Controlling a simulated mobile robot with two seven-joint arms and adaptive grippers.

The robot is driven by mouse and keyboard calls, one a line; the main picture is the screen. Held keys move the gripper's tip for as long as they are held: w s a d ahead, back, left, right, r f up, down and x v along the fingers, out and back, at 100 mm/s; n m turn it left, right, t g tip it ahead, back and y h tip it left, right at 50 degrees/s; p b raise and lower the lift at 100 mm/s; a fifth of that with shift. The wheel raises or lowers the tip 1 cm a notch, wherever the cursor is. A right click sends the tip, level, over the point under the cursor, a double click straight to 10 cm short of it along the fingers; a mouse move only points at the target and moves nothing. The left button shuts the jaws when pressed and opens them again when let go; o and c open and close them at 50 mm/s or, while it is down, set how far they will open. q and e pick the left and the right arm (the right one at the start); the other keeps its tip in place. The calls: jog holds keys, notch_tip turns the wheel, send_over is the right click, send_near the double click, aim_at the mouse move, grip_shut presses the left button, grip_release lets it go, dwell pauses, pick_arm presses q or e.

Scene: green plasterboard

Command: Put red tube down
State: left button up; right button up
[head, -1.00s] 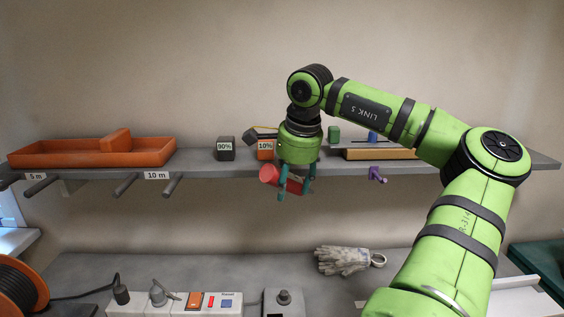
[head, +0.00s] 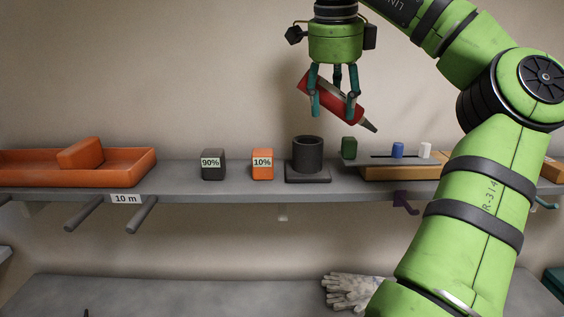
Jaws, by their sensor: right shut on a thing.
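The red tube (head: 333,100) has a dark tapered nozzle at its lower right end. My right gripper (head: 334,112) is shut on the tube and holds it tilted, above the shelf and apart from it. On the shelf below stands a dark round cup-like holder (head: 307,156) on a square base, with an open top. The tube is above and slightly right of this holder. My left gripper is not in view.
On the grey shelf (head: 190,189) stand a dark 90% block (head: 213,165), an orange 10% block (head: 262,165), an orange tray (head: 120,176), a green block (head: 349,148) and a wooden board (head: 400,173) with small pegs. Gloves (head: 352,290) lie on the lower bench.

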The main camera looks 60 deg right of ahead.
jog(key=w+a+f, duration=0.2)
jog(key=f, duration=0.1)
jog(key=w+a+f+p, duration=0.1)
jog(key=w+a+f, duration=0.1)
jog(key=w+f, duration=0.1)
jog(key=w+a+f+p, duration=0.1)
jog(key=w+a+f, duration=0.2)
jog(key=shift+f, duration=0.2)
jog(key=shift+d+f, duration=0.2)
jog(key=shift+f, duration=0.2)
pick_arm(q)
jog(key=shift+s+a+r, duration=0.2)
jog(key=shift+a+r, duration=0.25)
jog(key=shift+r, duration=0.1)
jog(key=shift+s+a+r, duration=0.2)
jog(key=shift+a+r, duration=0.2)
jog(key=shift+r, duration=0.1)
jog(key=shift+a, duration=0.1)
pick_arm(e)
jog(key=shift+a, duration=0.1)
jog(key=shift+f, duration=0.1)
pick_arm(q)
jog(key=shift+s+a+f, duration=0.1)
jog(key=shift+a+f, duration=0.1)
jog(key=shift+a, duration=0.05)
pick_arm(e)
jog(key=o, duration=1.3)
